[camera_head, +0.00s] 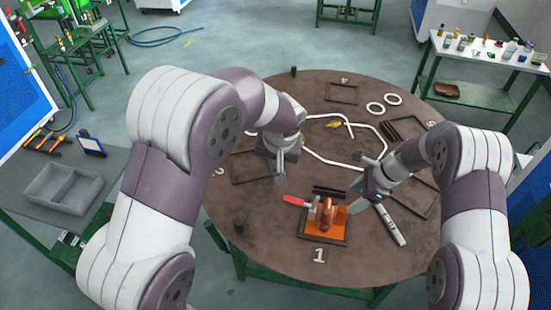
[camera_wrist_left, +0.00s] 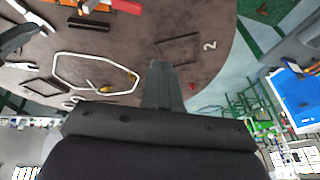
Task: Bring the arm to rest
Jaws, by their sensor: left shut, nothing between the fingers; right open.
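My left gripper (camera_head: 281,181) hangs over the round brown table, left of its middle, in the head view. Its fingers are together and hold nothing; they also show shut in the left wrist view (camera_wrist_left: 162,70). My right gripper (camera_head: 364,196) is low over the table's right front part, its fingers apart. It is just right of an orange fixture (camera_head: 324,224) with a red handle (camera_head: 294,200). I cannot tell whether it touches the fixture. Both arms reach in over the table from the sides.
A grey tray (camera_head: 62,189) lies on the left bench. A side table (camera_head: 478,60) stands at back right.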

